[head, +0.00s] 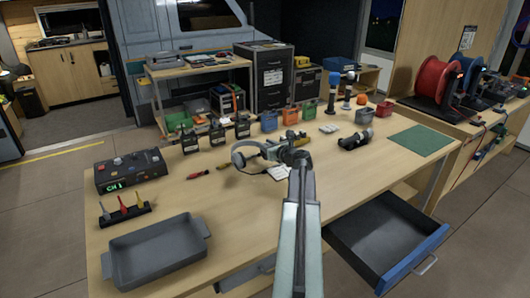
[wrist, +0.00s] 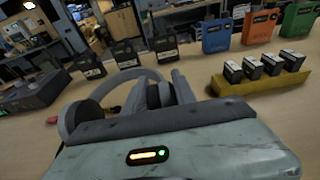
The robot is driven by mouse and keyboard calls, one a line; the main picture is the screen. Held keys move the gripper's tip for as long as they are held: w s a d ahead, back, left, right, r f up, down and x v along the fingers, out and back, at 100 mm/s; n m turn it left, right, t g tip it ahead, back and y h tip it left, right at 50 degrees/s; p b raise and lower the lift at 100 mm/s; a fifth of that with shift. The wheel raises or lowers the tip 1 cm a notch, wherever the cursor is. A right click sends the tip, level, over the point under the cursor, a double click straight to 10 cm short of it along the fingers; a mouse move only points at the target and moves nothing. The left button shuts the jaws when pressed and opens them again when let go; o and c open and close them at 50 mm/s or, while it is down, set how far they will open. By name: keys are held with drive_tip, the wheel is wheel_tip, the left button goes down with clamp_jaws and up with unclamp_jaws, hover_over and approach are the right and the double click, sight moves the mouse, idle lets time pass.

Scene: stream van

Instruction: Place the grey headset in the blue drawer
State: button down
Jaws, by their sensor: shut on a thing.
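The blue drawer (head: 415,262) is pulled open at the bench's front right. Its dark inside looks empty.
A grey tray (head: 157,252) stands at the front left, by a control box (head: 130,168). Several black battery-like packs (head: 216,132) stand behind the headset. A dark cylindrical object (head: 356,140) and a green mat (head: 420,140) lie right. Bench between gripper and drawer is mostly clear.

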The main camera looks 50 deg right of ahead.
drive_tip(key=f, duration=0.1)
drive_tip(key=f+b, duration=0.1)
drive_tip(key=shift+s+f, duration=0.3)
drive_tip(key=shift+f, duration=0.1)
drive_tip(key=shift+r, duration=0.15)
drive_tip(key=c, duration=1)
unclamp_jaws()
drive_tip(key=shift+r, duration=0.1)
drive_tip(key=p+v, duration=0.2)
drive_tip(key=v, duration=1)
drive_tip(key=shift+a, duration=0.1)
drive_tip(key=shift+p, duration=0.35)
